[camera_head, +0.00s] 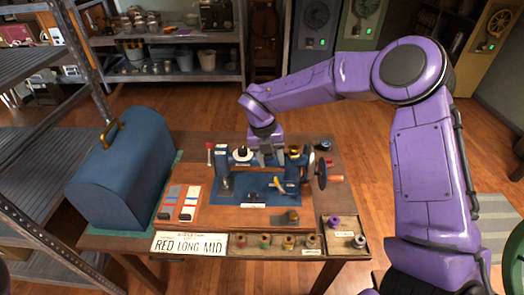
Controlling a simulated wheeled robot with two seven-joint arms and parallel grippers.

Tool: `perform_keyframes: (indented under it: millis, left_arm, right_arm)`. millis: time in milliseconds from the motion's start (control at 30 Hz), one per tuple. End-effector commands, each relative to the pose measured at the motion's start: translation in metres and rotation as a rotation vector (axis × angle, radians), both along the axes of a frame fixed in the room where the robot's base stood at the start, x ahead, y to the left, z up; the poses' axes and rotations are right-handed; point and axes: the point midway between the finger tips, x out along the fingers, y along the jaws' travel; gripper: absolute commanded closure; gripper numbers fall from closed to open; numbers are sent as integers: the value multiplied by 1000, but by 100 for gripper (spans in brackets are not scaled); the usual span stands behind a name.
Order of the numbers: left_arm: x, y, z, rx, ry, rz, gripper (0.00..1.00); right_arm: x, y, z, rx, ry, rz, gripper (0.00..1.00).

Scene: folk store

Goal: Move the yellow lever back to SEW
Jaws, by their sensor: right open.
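A blue sewing machine (241,171) stands on a blue mat on the wooden table. A small yellow lever (280,187) shows low on the front right side of the machine. The SEW marking is too small to read. My right gripper (268,158) points down at the top of the machine, behind and above the yellow lever. It is open, and I cannot tell whether its fingers touch the machine. My left gripper is not in view.
A blue domed case (122,175) fills the table's left side. A sign reading RED LONG MID (189,244) and a tray of several spools (275,251) line the front edge. A handwheel with an orange handle (334,178) sticks out at the machine's right.

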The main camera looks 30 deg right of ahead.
Motion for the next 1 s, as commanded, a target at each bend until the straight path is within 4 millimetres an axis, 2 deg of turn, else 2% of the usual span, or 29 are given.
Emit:
perform_keyframes:
  millis: [233, 1000]
  left_arm:
    - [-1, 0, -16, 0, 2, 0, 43]
    - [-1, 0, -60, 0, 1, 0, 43]
  right_arm:
    - [4, 6, -20, -1, 0, 18, 51]
    - [-4, -6, -81, -2, 0, 16, 51]
